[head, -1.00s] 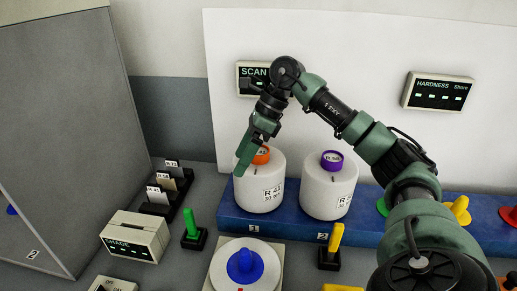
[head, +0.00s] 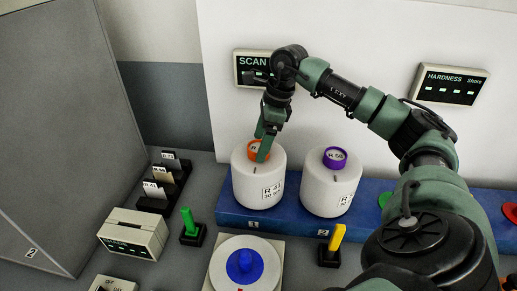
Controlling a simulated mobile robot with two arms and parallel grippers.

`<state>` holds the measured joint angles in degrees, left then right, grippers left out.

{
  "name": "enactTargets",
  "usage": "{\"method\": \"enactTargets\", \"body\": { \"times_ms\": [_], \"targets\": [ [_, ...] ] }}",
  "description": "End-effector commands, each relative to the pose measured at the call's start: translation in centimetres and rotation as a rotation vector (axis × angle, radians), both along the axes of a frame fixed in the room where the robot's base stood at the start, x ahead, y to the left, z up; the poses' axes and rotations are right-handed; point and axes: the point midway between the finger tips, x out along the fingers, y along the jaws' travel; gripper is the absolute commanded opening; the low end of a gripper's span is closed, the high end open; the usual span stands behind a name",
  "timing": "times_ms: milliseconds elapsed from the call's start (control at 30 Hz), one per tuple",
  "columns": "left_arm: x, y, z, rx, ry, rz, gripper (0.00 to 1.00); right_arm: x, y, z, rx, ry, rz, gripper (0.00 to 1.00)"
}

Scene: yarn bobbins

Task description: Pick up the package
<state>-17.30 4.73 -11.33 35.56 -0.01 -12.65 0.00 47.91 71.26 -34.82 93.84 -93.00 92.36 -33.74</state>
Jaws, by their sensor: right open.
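Two white yarn packages stand upright on a blue rack (head: 290,222). The left package (head: 258,188), labelled R 41, has an orange core top and stands at place 1. The right package (head: 331,190) has a purple core top and stands at place 2. My right gripper (head: 263,153) points down at the orange top of the left package, with its fingers open. The fingers overlap the orange top and partly hide it. I cannot tell whether they touch it or reach inside it. My left gripper is not in view.
In front are a round plate with a blue centre (head: 245,262), a green lever (head: 190,225) and a yellow lever (head: 334,240). A shade box (head: 132,235) and card holder (head: 167,185) stand left. SCAN (head: 252,66) and HARDNESS (head: 449,85) panels hang behind.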

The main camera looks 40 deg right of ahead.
Motion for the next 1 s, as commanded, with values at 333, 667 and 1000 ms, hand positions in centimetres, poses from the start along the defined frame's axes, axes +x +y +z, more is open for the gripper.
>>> {"method": "enactTargets", "body": {
  "times_ms": [333,667,1000],
  "targets": [
    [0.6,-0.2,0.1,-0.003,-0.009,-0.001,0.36,0.1,0.1,-0.3,0.0,-0.002,0.001,0.56],
    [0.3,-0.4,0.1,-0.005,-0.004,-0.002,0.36,0.2,0.0,0.1,0.002,-0.008,0.0,0.0],
    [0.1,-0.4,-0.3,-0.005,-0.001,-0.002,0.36,0.3,0.1,1.1,0.002,-0.013,0.0,0.0]
  ]
}}
